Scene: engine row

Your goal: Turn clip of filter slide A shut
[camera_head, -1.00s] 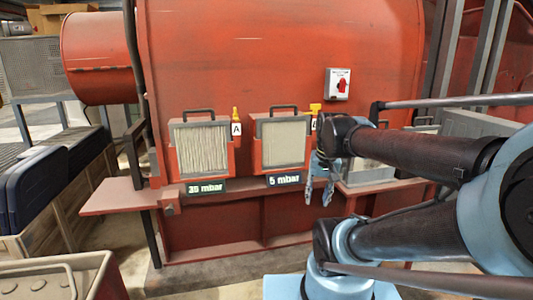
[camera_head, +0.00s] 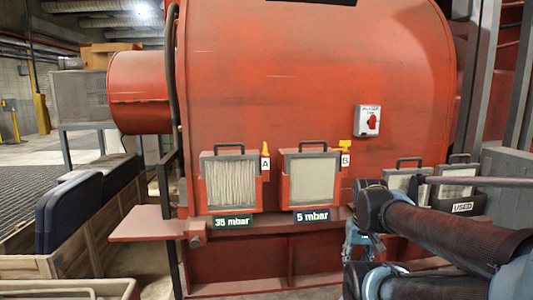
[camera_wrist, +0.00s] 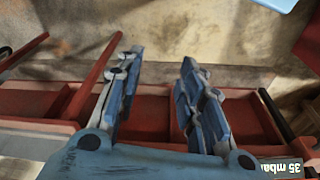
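Filter slide A (camera_head: 229,181) sits in the left bay of the red housing, with a pleated pale filter face and a dark handle on top. Its yellow clip (camera_head: 266,149) stands upright above the A label (camera_head: 265,164). The display under it reads 35 mbar (camera_head: 233,221). Filter slide B (camera_head: 312,179) is beside it, and its yellow clip (camera_head: 346,145) looks turned sideways. My gripper (camera_head: 357,240) is low and to the right of both slides, partly hidden by my arm. In the wrist view my gripper (camera_wrist: 157,70) has its fingers apart with nothing between them.
A red switch (camera_head: 372,120) is on the housing. More filters stand at the right by a bin marked USED (camera_head: 462,207). Dark blue cases (camera_head: 70,210) stand in a wooden crate at the left.

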